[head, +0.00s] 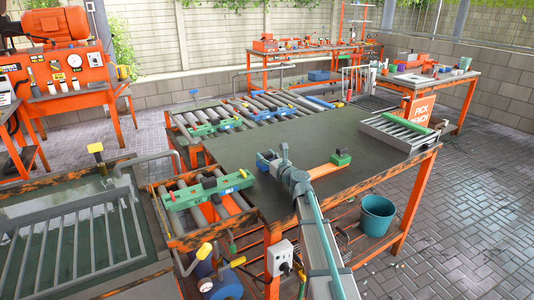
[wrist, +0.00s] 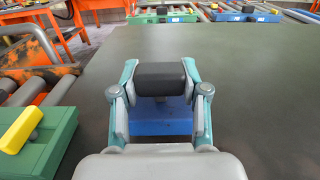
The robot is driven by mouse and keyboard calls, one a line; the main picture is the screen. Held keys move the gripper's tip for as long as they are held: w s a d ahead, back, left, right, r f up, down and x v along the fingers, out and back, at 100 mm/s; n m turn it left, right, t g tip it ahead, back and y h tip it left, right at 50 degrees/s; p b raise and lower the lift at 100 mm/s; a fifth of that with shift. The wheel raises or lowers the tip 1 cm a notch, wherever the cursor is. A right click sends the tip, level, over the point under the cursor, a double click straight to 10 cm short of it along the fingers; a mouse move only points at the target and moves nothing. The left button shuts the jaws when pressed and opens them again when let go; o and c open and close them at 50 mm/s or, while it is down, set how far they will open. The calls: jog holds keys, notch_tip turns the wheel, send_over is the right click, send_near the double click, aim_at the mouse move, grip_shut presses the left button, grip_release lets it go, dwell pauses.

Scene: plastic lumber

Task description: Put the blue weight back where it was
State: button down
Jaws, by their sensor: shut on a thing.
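The blue weight shows in the wrist view as a blue base (wrist: 165,122) with a black handle (wrist: 161,75) above it. My gripper (wrist: 160,82) is shut on the black handle, one finger at each end. My fingers and palm hide part of the base. In the head view my gripper (head: 272,162) is over the left part of the dark worktable (head: 300,134), and the weight is mostly hidden there. I cannot tell whether its base touches the tabletop.
A green block (head: 207,191) with handles lies across the near-left rollers; its yellow handle (wrist: 21,130) is close on the left in the wrist view. A small green weight (head: 341,157) and an orange strip (head: 323,171) lie right of my gripper. The back tabletop is clear.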

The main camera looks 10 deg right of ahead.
jog(key=shift+f, duration=0.25)
jog(key=shift+f, duration=0.15)
jog(key=c, duration=0.6)
grip_release()
jog(key=v, duration=1.2)
jog(key=shift+b, duration=0.3)
